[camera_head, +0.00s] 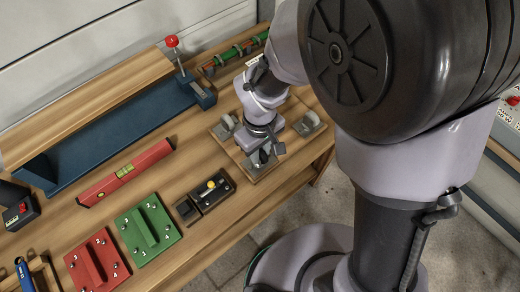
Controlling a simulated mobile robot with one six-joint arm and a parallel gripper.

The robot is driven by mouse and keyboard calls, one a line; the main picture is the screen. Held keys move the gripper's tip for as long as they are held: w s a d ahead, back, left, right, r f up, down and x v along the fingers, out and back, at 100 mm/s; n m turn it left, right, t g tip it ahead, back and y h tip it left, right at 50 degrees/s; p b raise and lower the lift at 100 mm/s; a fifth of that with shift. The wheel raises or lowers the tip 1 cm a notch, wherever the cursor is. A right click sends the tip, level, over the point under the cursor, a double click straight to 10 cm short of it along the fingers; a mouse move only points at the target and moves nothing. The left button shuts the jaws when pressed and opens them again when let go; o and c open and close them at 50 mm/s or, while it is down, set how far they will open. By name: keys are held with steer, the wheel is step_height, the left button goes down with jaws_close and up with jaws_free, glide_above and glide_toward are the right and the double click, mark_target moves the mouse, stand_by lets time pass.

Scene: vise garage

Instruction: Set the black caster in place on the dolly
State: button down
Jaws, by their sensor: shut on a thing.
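The dolly (262,171) is a flat wooden board near the right end of the workbench. Grey casters stand on it, one at its left corner (226,124) and one at its right corner (308,123). My gripper (264,152) points down over the near part of the dolly. It is shut on the black caster (262,158), a small dark shape low between the fingers. My wrist hides much of the dolly's middle and far part. I cannot tell whether the black caster touches the board.
A black latch block (213,190), green plate (148,231), red plate (97,262) and red spirit level (126,173) lie left of the dolly. A blue vise-like fixture (110,128) with a wooden plank stands behind. The bench's front edge is close to the dolly.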

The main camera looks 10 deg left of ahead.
steer(key=shift+f+b, duration=0.3)
steer(key=shift+f, duration=0.15)
stand_by(0.8)
steer(key=c, duration=0.8)
jaws_free()
steer(key=shift+c, duration=0.2)
step_height(320, 180, up, 7)
steer(key=p, duration=0.6)
steer(key=shift+r, duration=0.15)
